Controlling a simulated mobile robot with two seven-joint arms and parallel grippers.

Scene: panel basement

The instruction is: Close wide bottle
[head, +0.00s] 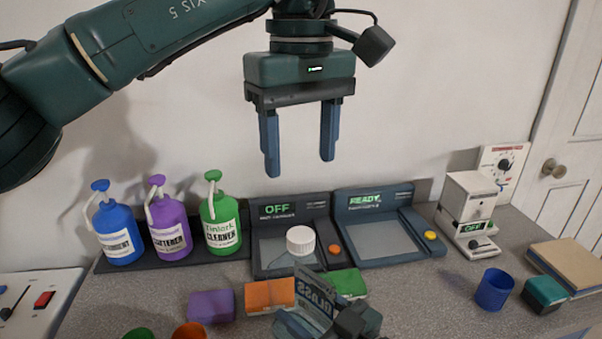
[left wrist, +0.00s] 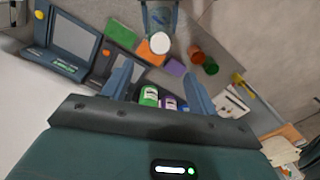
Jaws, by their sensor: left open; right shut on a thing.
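A clear bottle with a "GLASS" label (head: 313,300) is at the bottom centre of the head view, tilted. A white ribbed cap (head: 300,240) shows at its upper end; I cannot tell whether it is seated. In the left wrist view the cap (left wrist: 160,43) lies against the end of the bottle (left wrist: 158,18). My right gripper (head: 350,320) is shut on the bottle, partly cut off by the frame. My left gripper (head: 299,165) is open and empty, pointing down, high above and behind the cap.
Blue (head: 117,230), purple (head: 168,228) and green (head: 221,224) pump bottles stand at the back left. Two panel devices (head: 290,232) (head: 385,230) stand behind the bottle. Purple (head: 211,306), orange (head: 270,294) and green (head: 345,283) blocks and a blue cup (head: 494,290) are on the counter.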

